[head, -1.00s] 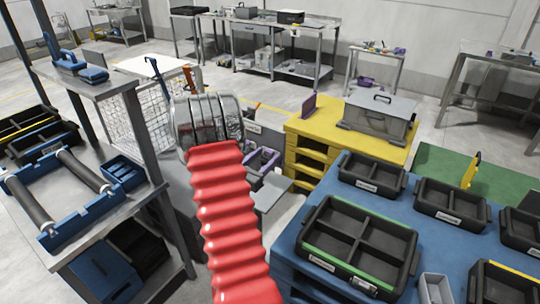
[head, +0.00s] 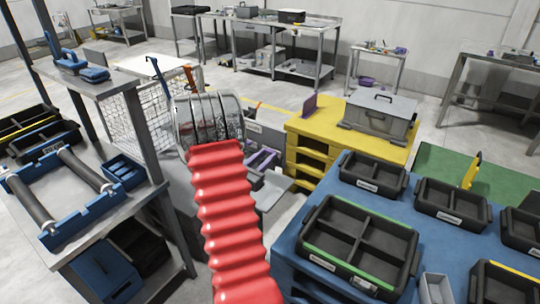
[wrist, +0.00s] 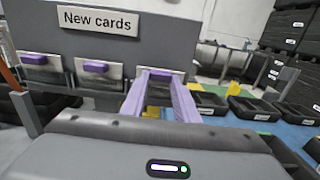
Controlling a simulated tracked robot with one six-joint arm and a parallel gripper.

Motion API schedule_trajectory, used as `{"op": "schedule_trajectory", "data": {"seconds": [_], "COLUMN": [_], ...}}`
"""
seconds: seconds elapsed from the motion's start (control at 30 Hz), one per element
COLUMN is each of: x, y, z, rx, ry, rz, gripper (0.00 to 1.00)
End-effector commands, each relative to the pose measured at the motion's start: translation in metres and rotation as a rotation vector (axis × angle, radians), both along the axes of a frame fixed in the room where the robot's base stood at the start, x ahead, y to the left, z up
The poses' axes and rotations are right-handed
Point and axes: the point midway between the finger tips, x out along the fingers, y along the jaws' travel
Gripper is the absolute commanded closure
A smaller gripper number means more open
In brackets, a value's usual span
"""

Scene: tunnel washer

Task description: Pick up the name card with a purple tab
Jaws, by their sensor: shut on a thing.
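A grey rack with a "New cards" label (wrist: 97,20) fills the upper left of the wrist view. Cards with purple tabs sit along it: a left card (wrist: 35,60), a middle card (wrist: 95,67) and a right card (wrist: 159,74). My gripper (wrist: 160,80) has two long purple fingers that reach forward to the right card and are shut on its tab. The card still appears to be at the rack. In the head view my gripper (head: 262,160) shows beyond the red ribbed sleeve of my arm; the card cannot be made out there.
A yellow stand (head: 305,160) with a grey lidded box (head: 378,116) is right of my gripper. A blue table (head: 300,270) with several black trays is at the front right. A metal bench (head: 150,200) and a wire mesh panel (head: 150,120) stand at left.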

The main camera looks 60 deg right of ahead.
Motion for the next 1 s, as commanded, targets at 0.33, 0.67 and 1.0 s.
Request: {"op": "schedule_trajectory", "data": {"seconds": [0.33, 0.67, 1.0], "x": [0.0, 0.0, 0.0], "y": [0.0, 0.0, 0.0], "z": [0.01, 0.055, 0.123], "rx": [-0.001, -0.003, -0.005], "ry": [-0.001, -0.002, -0.003], "rz": [-0.001, 0.0, 0.0], "gripper": [0.94, 0.94, 0.94]}}
